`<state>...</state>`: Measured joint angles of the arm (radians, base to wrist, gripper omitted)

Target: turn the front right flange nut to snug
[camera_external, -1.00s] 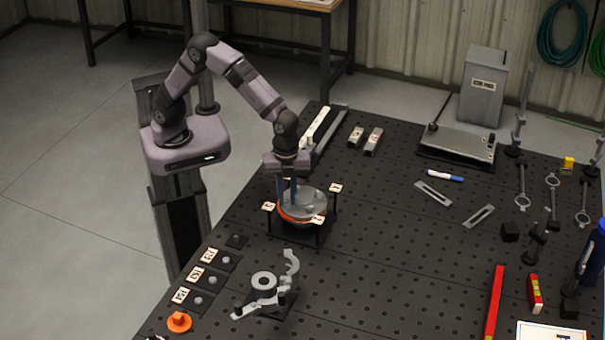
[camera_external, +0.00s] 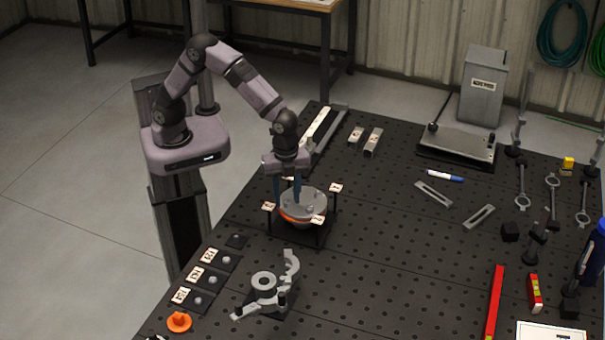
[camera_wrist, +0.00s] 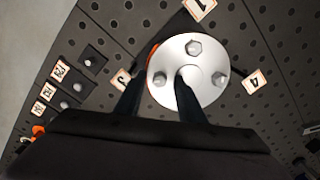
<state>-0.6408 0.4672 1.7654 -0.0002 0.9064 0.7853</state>
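The round grey flange (camera_external: 304,203) sits in a dark stand near the table's left side, with an orange band at its lower edge. In the wrist view the flange (camera_wrist: 205,97) shows hex nuts at its top (camera_wrist: 194,47), left (camera_wrist: 163,79) and right (camera_wrist: 219,79); its near part is hidden by a finger. My gripper (camera_wrist: 160,75) points down with its fingers apart and nothing visibly held. The left nut shows between the fingertips; whether they touch it, I cannot tell. In the outside view my gripper (camera_external: 287,197) is over the flange's left, far side.
Number cards (camera_external: 336,187) stand on posts around the flange. A grey clamp-like fixture (camera_external: 265,285) and labelled pads with bolts (camera_external: 197,276) lie nearer the front. An orange knob (camera_external: 179,321) sits at the front left.

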